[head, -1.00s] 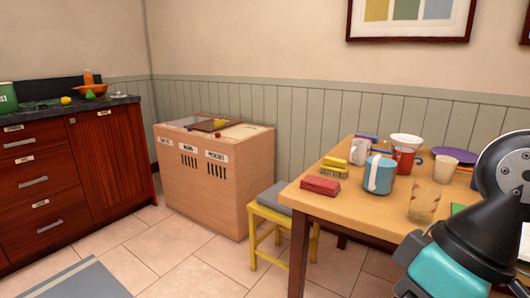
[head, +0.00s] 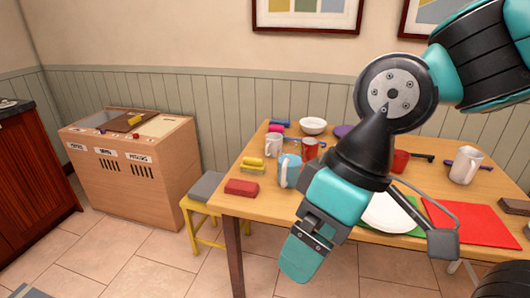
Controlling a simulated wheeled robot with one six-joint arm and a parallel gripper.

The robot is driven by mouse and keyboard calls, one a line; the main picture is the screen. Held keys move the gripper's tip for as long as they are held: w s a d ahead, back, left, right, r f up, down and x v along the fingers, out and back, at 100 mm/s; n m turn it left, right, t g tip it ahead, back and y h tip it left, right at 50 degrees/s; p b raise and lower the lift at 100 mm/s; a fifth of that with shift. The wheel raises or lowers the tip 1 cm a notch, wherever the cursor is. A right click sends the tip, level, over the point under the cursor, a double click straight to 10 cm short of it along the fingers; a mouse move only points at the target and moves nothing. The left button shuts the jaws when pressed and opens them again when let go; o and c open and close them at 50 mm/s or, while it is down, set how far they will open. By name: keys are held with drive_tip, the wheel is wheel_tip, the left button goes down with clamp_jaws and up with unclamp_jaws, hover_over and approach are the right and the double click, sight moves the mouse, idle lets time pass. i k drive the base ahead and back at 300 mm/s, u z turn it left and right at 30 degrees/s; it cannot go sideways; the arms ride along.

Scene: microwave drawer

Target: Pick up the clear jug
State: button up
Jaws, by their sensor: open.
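My gripper (head: 300,258) hangs in front of the table (head: 262,206), pointing down, with a teal finger showing. Its jaws are open, and I see nothing held between them. I cannot make out a clear jug now; the clear vessel that stood near the table's front edge a second ago seems hidden behind my arm. A light blue mug (head: 289,171) stands just left of my arm on the table. A red cup (head: 311,147) and a white mug (head: 273,144) stand behind it.
A red block (head: 241,187) and a yellow sponge (head: 252,166) lie at the table's left. A white plate (head: 385,214) and a red mat (head: 470,222) lie right of my arm. A white mug (head: 466,167) stands further right. A stool (head: 206,190) adjoins the table; a wooden cabinet (head: 130,160) stands at left.

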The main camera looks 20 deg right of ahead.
sight(289, 168)
drive_tip(key=u, duration=1.1)
drive_tip(key=i, duration=2.05)
drive_tip(key=z, duration=2.65)
